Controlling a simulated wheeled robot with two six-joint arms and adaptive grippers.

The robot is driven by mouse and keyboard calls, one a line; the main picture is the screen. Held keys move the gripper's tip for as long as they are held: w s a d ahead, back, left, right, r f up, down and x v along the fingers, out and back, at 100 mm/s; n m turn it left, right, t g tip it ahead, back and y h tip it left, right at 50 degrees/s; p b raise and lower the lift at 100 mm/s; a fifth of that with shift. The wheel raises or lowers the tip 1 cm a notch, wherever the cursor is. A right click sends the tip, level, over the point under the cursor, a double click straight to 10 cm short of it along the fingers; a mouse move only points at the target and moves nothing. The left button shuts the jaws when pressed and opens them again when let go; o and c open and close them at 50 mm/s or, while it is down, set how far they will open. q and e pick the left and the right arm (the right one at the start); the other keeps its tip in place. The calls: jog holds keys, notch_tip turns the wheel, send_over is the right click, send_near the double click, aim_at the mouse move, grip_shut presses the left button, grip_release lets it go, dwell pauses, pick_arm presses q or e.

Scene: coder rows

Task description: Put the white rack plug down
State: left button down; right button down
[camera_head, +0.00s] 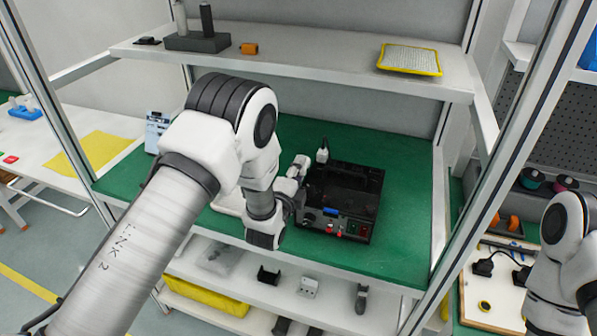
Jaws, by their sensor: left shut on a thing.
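My left gripper (291,196) is beside the left side of a black box-shaped device (345,188). It is shut on a small white piece, which I take to be the white rack plug (300,164). The gripper and my wrist partly hide it, and I cannot tell whether it touches anything. Another white plug (323,154) with a dark top stands at the back left of the device. The device has red knobs and a blue part on its front. My right arm shows at the right edge; its gripper is out of view.
The device stands on a green mat (405,235), free to its right. An upper shelf (300,70) holds a yellow-rimmed tray (409,59) and a dark block with posts (197,42). A lower shelf (330,310) holds small parts. Metal posts frame the rack.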

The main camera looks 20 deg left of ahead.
pick_arm(q)
jog(key=shift+s+f+b, duration=0.1)
jog(key=shift+f+b, duration=0.5)
jog(key=shift+b, duration=0.05)
jog(key=shift+r, duration=0.1)
jog(key=c, duration=1.1)
grip_release()
jog(key=shift+o, duration=0.2)
jog(key=shift+d+r+p, duration=0.1)
jog(key=shift+r+p, duration=0.1)
jog(key=shift+p, duration=0.2)
jog(key=shift+r+p, duration=0.55)
jog(key=shift+p, duration=0.1)
jog(key=s+b, duration=0.5)
jog(key=s, duration=0.7)
jog(key=shift+a+f, duration=0.15)
jog(key=shift+a, duration=0.1)
jog(key=shift+f, duration=0.1)
